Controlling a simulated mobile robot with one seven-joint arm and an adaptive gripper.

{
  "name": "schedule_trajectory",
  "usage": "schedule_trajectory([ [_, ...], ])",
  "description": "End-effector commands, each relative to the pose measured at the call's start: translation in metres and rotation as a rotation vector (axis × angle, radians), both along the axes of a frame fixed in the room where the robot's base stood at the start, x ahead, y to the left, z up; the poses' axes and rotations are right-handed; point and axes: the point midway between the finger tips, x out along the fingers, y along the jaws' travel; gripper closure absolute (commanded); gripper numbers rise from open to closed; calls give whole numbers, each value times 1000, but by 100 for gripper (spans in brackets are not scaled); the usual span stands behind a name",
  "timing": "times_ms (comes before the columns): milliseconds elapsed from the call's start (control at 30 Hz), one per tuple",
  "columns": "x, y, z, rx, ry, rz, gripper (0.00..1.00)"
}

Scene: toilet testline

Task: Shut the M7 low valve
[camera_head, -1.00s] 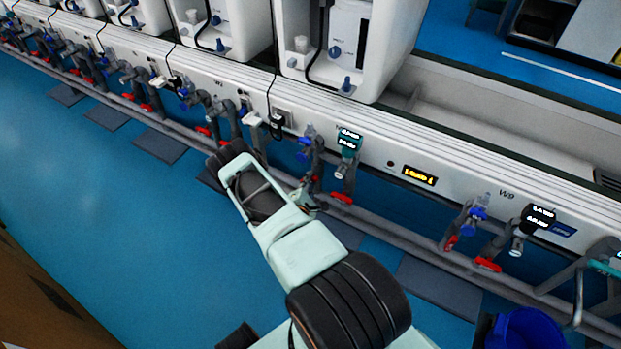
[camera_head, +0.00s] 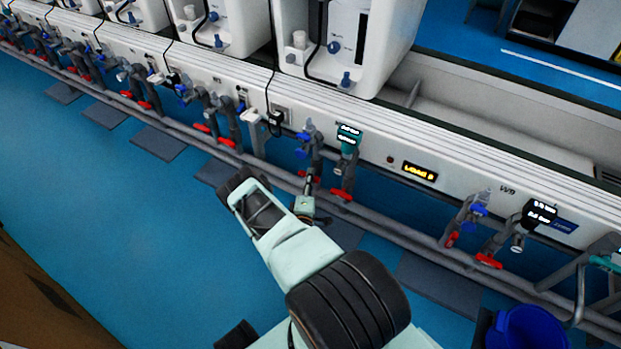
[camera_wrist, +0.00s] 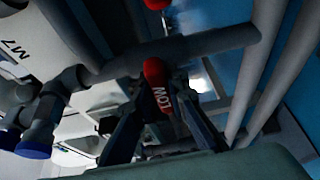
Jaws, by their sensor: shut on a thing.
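The M7 label (camera_wrist: 13,50) shows at the upper left of the wrist view, on a white panel. A red handle marked LOW (camera_wrist: 160,97) hangs by a grey pipe (camera_wrist: 180,50). My gripper (camera_wrist: 162,108) has its dark fingers on both sides of this handle and is shut on it. In the head view my gripper (camera_head: 311,187) reaches up to the lower end of a valve stem with a blue knob (camera_head: 303,137). The fingers mostly cover the red handle there. Its exact angle is hard to tell.
Another red handle (camera_head: 341,194) sits close to the right, under a teal gauge (camera_head: 348,136). A grey rail (camera_head: 400,235) runs below the valves. An amber display (camera_head: 420,172) is on the white panel. A blue bucket (camera_head: 530,332) stands at lower right.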

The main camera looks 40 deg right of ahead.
Motion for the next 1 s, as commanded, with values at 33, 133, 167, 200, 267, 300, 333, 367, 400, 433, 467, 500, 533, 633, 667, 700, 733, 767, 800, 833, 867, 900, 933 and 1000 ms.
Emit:
schedule_trajectory([
  [33, 0, 0, 0, 4, -8, 0, 100],
  [133, 0, 0, 0, 7, -17, 0, 100],
  [167, 0, 0, 0, 7, -18, 0, 100],
  [200, 0, 0, 0, 8, -19, 0, 100],
  [267, 0, 0, 0, 8, -20, 0, 100],
  [300, 0, 0, 0, 8, -20, 0, 100],
  [333, 0, 0, 0, 8, -20, 0, 100],
  [367, 0, 0, 0, 8, -20, 0, 100],
  [400, 0, 0, 0, 8, -20, 0, 100],
  [433, 0, 0, 0, 8, -20, 0, 100],
  [467, 0, 0, 0, 8, -19, 0, 100],
  [500, 0, 0, 0, 8, -19, 0, 100],
  [533, 0, 0, 0, 8, -19, 0, 85],
  [633, 0, 0, 0, 8, -19, 0, 74],
  [667, 0, 0, 0, 8, -19, 0, 71],
  [700, 0, 0, 0, 8, -19, 0, 68],
  [733, 0, 0, 0, 8, -19, 0, 68],
  [767, 0, 0, 0, 8, -19, 0, 68],
  [800, 0, 0, 0, 8, -19, 0, 68],
  [833, 0, 0, 0, 7, -18, 0, 68],
  [867, 0, 0, 0, 7, -18, 0, 68],
  [900, 0, 0, 0, 7, -18, 0, 68],
  [933, 0, 0, 0, 7, -18, 0, 68],
  [1000, 0, 0, 1, 7, -18, 0, 68],
])
